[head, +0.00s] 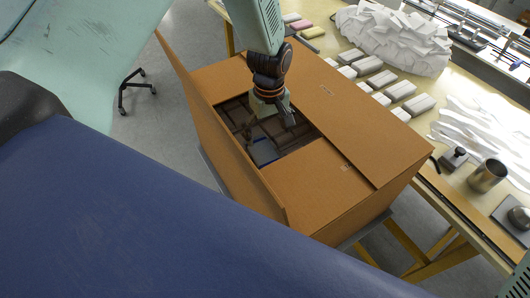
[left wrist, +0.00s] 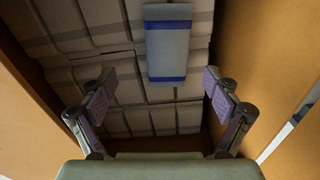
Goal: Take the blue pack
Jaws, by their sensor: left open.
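The blue pack (left wrist: 167,44) lies inside the cardboard box on top of grey packs. In the left wrist view it is a grey-blue pack with dark blue bands at both ends, ahead of the fingers and roughly centred between them. In the head view part of it shows blue in the box opening (head: 264,152). My left gripper (left wrist: 156,98) is open and empty, its two fingers spread wide. In the head view my left gripper (head: 268,122) reaches down into the box opening and hides part of the contents. My right gripper is not in view.
Several grey packs (left wrist: 150,118) fill the box. A table (head: 345,27) at the right holds white packs, paper and a metal cup (head: 488,175).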

